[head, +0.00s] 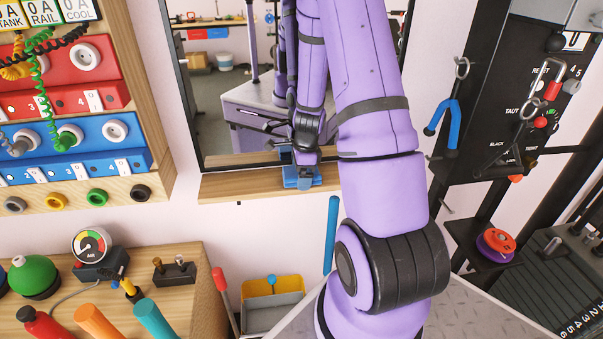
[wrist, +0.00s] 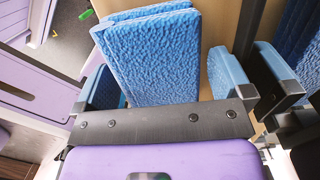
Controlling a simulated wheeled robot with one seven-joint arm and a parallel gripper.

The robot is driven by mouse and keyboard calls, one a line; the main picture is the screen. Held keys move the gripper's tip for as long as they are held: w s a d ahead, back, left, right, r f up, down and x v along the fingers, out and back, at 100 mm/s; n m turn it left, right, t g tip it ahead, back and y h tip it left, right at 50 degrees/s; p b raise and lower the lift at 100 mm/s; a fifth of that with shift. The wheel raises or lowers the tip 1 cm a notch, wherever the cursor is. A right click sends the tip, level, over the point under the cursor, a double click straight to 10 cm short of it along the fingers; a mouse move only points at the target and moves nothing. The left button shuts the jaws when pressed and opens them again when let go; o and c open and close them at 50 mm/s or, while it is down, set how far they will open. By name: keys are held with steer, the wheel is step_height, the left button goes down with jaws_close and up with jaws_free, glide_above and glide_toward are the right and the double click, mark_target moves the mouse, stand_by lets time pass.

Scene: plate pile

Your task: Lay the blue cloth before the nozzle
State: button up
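The blue cloth (head: 291,180) is a folded, thick, textured pad on the wooden shelf under the mirror. It fills the middle of the wrist view (wrist: 152,58). My gripper (head: 304,172) is down at the shelf, over the cloth. In the wrist view its blue-padded fingers (wrist: 168,88) stand apart on either side of the cloth. A narrow gap shows between the cloth and the right finger, so the gripper looks open; contact at the left finger is unclear. I cannot make out a nozzle in either view.
The mirror (head: 225,110) rises right behind the shelf (head: 235,187) and reflects my arm. A socket panel (head: 60,110) is at left, above a bench (head: 190,300) with gauge and handles. A dark rack (head: 465,165) with hooks stands at right. The shelf's left part is bare.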

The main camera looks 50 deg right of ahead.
step_height(320, 180, up, 12)
steer(key=d, duration=0.1)
steer(key=s+a+r+n+t, duration=0.1)
steer(key=s+a+r+n, duration=0.1)
steer(key=a+r+n, duration=0.6)
steer(key=s+a+r+n+t+h, duration=0.1)
steer(key=s+a+r+n+t, duration=0.2)
steer(key=s+a+r+n, duration=1.2)
steer(key=shift+s+a+n, duration=0.4)
steer(key=shift+s+n, duration=0.25)
steer(key=shift+n, duration=0.55)
steer(key=shift+d, duration=0.1)
